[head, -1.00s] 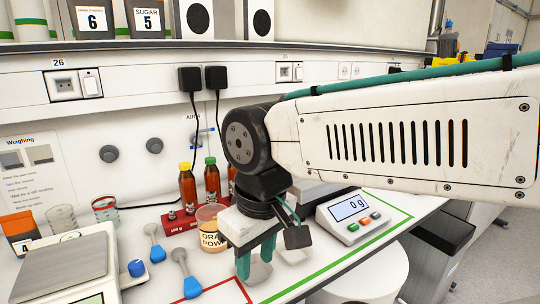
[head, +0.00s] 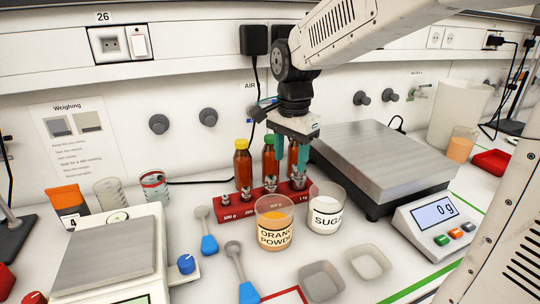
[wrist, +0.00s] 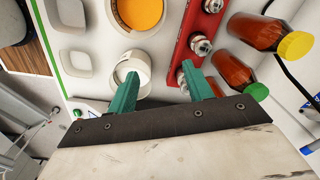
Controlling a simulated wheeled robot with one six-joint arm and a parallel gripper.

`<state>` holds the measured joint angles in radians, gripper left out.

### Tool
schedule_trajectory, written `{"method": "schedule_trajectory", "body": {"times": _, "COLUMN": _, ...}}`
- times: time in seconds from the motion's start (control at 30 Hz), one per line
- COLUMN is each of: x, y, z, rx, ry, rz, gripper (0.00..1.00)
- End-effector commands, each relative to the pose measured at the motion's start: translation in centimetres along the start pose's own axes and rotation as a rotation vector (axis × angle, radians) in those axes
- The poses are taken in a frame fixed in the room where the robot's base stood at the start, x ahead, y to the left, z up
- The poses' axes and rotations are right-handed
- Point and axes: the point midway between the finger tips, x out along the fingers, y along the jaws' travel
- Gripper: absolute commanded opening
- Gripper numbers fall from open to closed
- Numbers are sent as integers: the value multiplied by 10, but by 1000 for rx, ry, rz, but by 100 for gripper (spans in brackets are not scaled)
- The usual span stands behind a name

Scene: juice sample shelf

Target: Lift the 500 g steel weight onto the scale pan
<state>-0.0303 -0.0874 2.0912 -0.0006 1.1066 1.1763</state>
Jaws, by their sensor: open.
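The block's printed labels are too small for me to tell surely which is the 500 g weight. In the wrist view the red block (wrist: 184,50) runs up from the right fingertip, with weights (wrist: 200,45) in it. My gripper (head: 292,158) is open and empty, pointing down above the block's right end. The wide steel scale pan (head: 385,155) is bare, right of my gripper, and its display (head: 434,212) reads 0 g.
Bottles (head: 243,165) stand behind the block. An orange powder beaker (head: 274,225) and a sugar beaker (head: 326,208) stand in front. A second balance (head: 100,262) is at the left. Blue scoops (head: 207,240) and shallow dishes (head: 321,279) lie at the front.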

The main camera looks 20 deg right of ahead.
Motion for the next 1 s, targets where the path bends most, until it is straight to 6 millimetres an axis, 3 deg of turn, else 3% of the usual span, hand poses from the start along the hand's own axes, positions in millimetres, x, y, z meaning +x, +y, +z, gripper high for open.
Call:
{"method": "schedule_trajectory", "body": {"times": 0.03, "x": 11, "y": -20, "z": -6, "rx": 82, "ry": -5, "rz": 12, "gripper": 51}}
{"method": "schedule_trajectory", "body": {"times": 0.1, "x": 22, "y": -42, "z": -12, "rx": 193, "ry": -6, "rz": 18, "gripper": 51}}
{"method": "schedule_trajectory", "body": {"times": 0.3, "x": 44, "y": -78, "z": -21, "rx": 388, "ry": -7, "rz": 29, "gripper": 51}}
{"method": "schedule_trajectory", "body": {"times": 0.57, "x": 63, "y": -85, "z": -21, "rx": 428, "ry": -7, "rz": 33, "gripper": 51}}
{"method": "schedule_trajectory", "body": {"times": 1.0, "x": 122, "y": -82, "z": -20, "rx": 425, "ry": -7, "rz": 33, "gripper": 51}}
